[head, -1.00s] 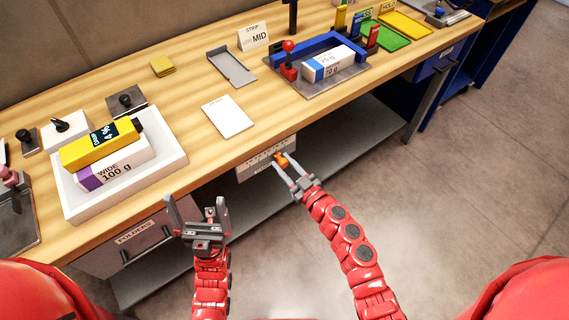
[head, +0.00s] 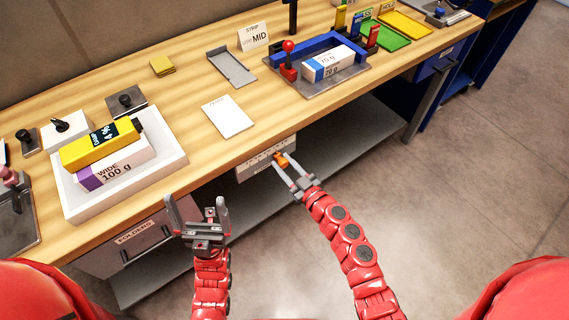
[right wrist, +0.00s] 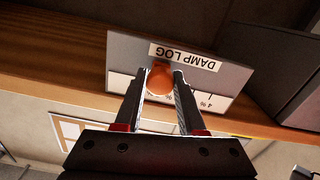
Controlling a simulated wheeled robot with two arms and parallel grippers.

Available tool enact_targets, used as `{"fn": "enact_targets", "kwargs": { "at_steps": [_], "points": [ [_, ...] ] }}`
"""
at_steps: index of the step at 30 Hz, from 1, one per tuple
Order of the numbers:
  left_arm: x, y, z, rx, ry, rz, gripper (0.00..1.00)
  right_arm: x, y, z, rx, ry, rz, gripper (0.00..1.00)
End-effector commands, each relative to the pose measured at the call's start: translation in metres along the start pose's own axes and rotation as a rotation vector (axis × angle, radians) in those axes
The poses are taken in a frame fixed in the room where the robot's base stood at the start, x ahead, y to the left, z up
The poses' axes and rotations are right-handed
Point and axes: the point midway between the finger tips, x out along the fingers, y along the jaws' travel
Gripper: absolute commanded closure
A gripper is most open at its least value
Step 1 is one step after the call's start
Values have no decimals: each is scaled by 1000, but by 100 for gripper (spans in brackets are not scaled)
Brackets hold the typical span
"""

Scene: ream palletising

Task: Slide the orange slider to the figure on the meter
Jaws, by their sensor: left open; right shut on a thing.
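The orange slider (head: 281,158) sits on a grey scale panel (head: 252,173) on the front of the bench, below its top edge. My right gripper (head: 284,163) is shut on the slider. In the right wrist view the slider (right wrist: 160,78) is a round orange knob between the two fingers, and the panel (right wrist: 128,46) has a "DAMP LOG" label and a row of percent marks, partly hidden. The yellow meter (head: 100,143) lies tilted on a white ream in a tray and its dark display seems to read 4 %. My left gripper (head: 197,215) is open and empty in front of the bench.
The white tray (head: 67,204) holds a ream marked "WIDE 100 g" (head: 115,165). A notepad (head: 228,116) lies on the bench above the panel. A fixture with a 70 g ream (head: 333,63) stands to the right. A folders drawer (head: 145,240) is below left.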

Motion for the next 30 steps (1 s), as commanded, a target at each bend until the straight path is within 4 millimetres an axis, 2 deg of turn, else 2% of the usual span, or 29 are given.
{"fn": "enact_targets", "kwargs": {
  "at_steps": [4, 9, 14, 18, 25, 26, 30],
  "points": [
    [6, 0, -1, 0, 0, 0, 0, 1, -17, -5, 3, 2, -3, 100],
    [14, -1, -2, 0, 0, 0, 0, 1, -59, -13, 4, 7, -6, 100],
    [14, -1, -2, 0, 0, 0, 0, 1, -87, -16, 3, 6, -4, 100],
    [14, -1, -2, 0, 0, 0, 0, 0, -94, -16, 1, 3, -2, 100],
    [14, -1, -2, 0, 0, 0, 0, 0, -95, -16, 1, 4, -4, 100],
    [14, -1, -2, 0, 0, 0, 0, 0, -95, -16, 1, 4, -4, 59],
    [14, -1, -2, 0, 0, 0, 0, 0, -94, -16, 1, 3, -4, 34]
  ]
}}
